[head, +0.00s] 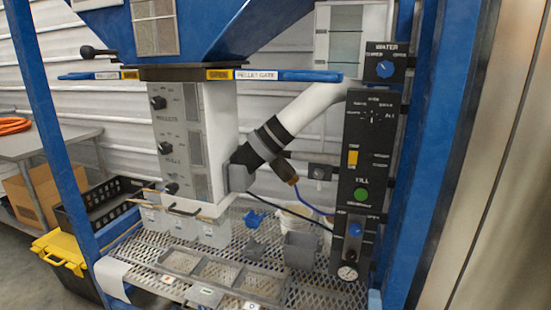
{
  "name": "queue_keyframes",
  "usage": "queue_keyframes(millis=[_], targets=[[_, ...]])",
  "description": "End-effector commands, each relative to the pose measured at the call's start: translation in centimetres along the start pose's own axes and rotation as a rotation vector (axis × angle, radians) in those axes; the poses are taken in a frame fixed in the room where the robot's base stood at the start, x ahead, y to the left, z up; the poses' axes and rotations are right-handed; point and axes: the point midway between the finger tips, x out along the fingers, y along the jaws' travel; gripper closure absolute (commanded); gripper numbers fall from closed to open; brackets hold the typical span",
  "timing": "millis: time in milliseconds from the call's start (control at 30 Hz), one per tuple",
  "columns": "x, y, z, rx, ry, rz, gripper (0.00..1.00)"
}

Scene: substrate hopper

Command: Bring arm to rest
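Neither my arm nor my gripper can be made out in the head view. The substrate hopper (185,30) is a blue machine in a blue frame, with a pale box-shaped unit (190,140) under it carrying black knobs. Blue handles labelled as the pellet gate (290,76) stick out to both sides above that unit. A white pipe (305,108) with dark bands slants down from the upper right to a grey end piece beside the unit. Whether anything is held cannot be seen.
A black control panel (360,180) with a green button stands at the right. Below is a metal mesh shelf (225,262) with grey trays and small containers. A black crate (107,205), a yellow-lidded bin (62,250) and a grey table (45,142) stand at the left.

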Motion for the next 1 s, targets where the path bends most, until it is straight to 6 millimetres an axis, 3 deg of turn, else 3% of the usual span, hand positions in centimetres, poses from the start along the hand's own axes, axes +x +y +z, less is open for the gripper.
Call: queue_keyframes(millis=[267,567,767,1000], targets=[[-6.6,0.9,-5.1,-0.263,-0.054,-0.025,0.26],[-18.4,-0.1,-10.3,-0.660,-0.160,-0.043,0.26],[-26.4,-2.3,-12.2,-0.900,-0.236,-0.042,0.26],[-35.2,-6.5,-13.2,-1.157,-0.328,-0.028,0.26]])
